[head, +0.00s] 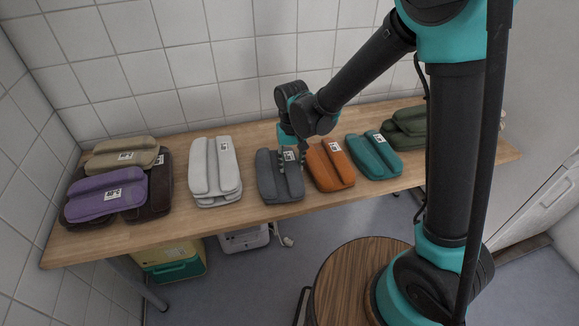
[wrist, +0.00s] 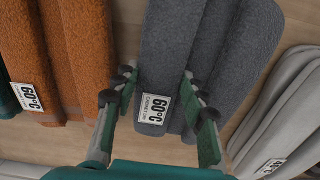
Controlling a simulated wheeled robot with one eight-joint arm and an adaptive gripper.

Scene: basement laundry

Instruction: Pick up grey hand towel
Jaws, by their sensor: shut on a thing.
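The grey hand towel (head: 278,178) lies folded on the wooden bench, between a white towel stack and an orange towel. In the wrist view the grey hand towel (wrist: 176,60) has a raised fold with a white label reading 60°C. My gripper (head: 293,158) is at the grey towel from above. In the wrist view my gripper (wrist: 160,98) has one finger on each side of the raised fold, shut on it. I cannot tell whether the towel is clear of the bench.
The orange towel (head: 330,165) is close on the right, with a teal towel (head: 374,155) and green towels (head: 404,127) beyond. The white towels (head: 214,172) lie left, then purple (head: 105,196) and beige (head: 121,156) ones. The bench (head: 255,211) has a bare front strip. A tiled wall stands behind.

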